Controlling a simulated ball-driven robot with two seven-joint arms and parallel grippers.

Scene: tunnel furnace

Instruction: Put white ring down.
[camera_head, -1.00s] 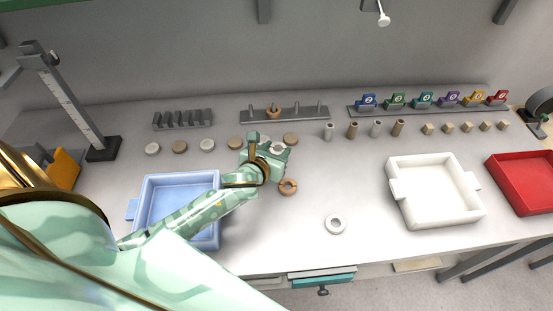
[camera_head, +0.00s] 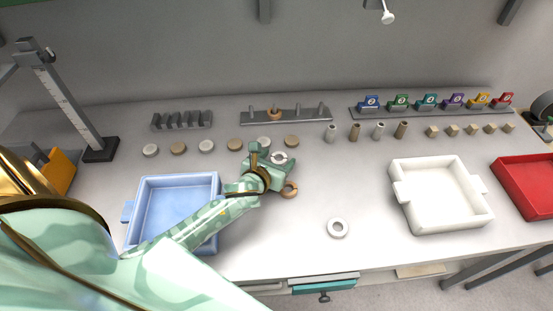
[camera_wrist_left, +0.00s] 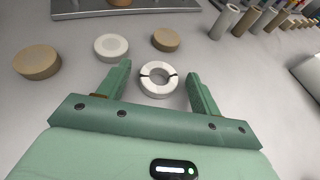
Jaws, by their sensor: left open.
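A white ring (camera_head: 279,158) lies on the table in front of the disc row in the head view. It also shows in the left wrist view (camera_wrist_left: 158,80), with dark notches at its sides. My left gripper (camera_head: 272,159) is open, its fingers on either side of this ring with gaps, touching neither side that I can see. A second white ring (camera_head: 338,228) lies near the table's front edge. A brown ring (camera_head: 289,189) lies just near my left gripper, partly hidden by it. My right gripper is out of view.
A blue tray (camera_head: 147,183) lies under my left forearm. A white tray (camera_head: 405,211) and a red tray (camera_head: 514,186) stand at the right. Discs, a peg rack (camera_head: 298,116) and small cylinders line the back. The table between the second white ring and the cylinders is clear.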

